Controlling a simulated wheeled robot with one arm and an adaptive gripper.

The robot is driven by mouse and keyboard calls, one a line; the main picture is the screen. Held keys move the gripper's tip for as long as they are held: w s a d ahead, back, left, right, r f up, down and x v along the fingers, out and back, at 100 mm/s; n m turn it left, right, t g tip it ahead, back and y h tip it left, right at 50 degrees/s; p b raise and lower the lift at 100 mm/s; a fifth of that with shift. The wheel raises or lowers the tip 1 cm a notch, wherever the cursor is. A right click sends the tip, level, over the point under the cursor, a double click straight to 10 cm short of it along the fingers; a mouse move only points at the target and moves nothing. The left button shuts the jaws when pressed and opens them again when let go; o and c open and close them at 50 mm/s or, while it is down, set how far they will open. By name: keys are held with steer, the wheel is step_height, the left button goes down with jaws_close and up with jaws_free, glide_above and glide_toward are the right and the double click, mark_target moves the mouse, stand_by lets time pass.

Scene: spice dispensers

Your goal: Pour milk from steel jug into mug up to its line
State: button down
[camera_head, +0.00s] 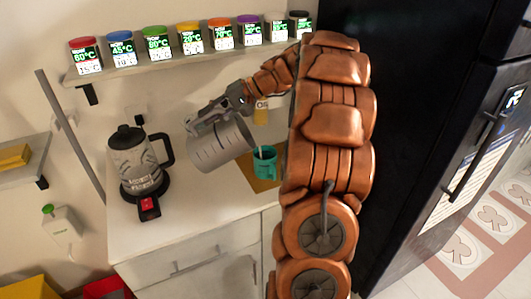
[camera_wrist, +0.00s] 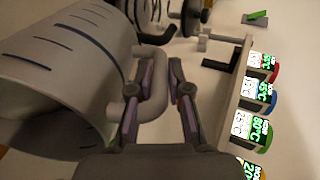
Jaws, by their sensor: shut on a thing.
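The steel jug (camera_head: 215,148) is held in the air above the counter, tilted with its mouth toward the teal mug (camera_head: 266,166). My gripper (camera_head: 240,98) is shut on the jug's handle. In the wrist view the jug (camera_wrist: 55,75) fills the left side, and the fingers (camera_wrist: 160,85) stand around its handle (camera_wrist: 152,90). The mug stands on a brown mat (camera_head: 255,183), just right of and below the jug's rim. A thin white streak shows at the mug's opening; the level inside and the mug's line cannot be made out.
A grey kettle (camera_head: 134,163) with a black lid stands on the counter (camera_head: 195,215) to the left. A wall shelf (camera_head: 170,63) above holds several jars with coloured lids. A black fridge (camera_head: 420,110) stands close on the right.

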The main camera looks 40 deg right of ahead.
steer(key=shift+s+d+r+t+y, duration=0.4)
steer(key=shift+s+d+r+y, duration=0.1)
steer(key=shift+d+r, duration=0.15)
stand_by(3.4)
steer(key=shift+w+a, duration=0.1)
steer(key=shift+a, duration=0.05)
